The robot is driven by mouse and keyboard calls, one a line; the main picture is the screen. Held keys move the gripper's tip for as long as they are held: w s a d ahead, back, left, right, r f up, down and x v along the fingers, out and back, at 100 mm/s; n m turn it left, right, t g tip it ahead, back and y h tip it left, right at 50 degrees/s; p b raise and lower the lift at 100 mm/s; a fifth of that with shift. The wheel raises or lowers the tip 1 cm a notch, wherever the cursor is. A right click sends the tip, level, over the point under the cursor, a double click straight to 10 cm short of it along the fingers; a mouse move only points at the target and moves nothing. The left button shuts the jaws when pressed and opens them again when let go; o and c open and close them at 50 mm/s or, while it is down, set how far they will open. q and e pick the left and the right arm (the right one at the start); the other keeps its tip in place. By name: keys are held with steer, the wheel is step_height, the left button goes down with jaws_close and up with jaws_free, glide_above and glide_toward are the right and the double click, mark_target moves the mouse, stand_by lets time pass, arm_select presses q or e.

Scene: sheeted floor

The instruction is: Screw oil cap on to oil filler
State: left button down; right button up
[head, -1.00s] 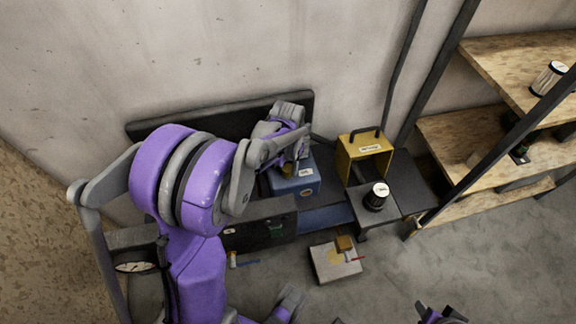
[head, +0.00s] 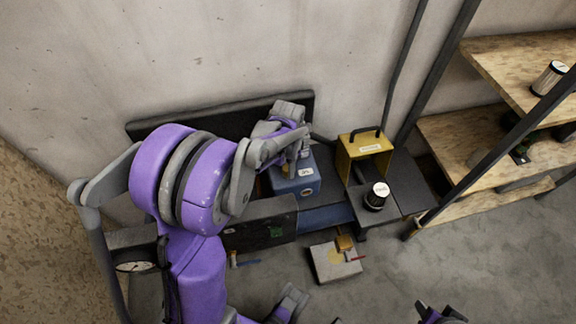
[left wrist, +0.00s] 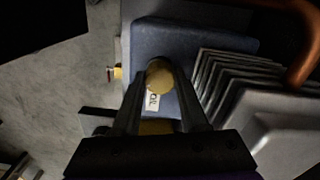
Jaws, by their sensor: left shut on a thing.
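The yellow round oil cap (left wrist: 159,77) sits between the fingertips of my left gripper (left wrist: 160,84) in the left wrist view. The gripper is shut on it. The cap is over the top of a blue box (left wrist: 182,42) with a small white label. The oil filler is hidden beneath the cap and fingers, so I cannot tell whether the cap is seated on it. In the head view my left gripper (head: 294,160) points down at the blue box (head: 300,184). Purple and grey parts of my body show at the bottom edge; my right gripper's jaws cannot be made out.
A yellow case (head: 366,160) with a black handle and a dark can with a white top (head: 376,196) stand to the right. Grey fins (left wrist: 225,75) and a copper pipe (left wrist: 306,40) lie close beside the blue box. Wooden shelves (head: 480,150) stand further right.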

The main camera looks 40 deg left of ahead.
arm_select(q)
steer(key=m, duration=1.1)
steer(key=shift+m, duration=0.3)
steer(key=shift+c, duration=1.8)
jaws_free()
steer(key=shift+c, duration=0.8)
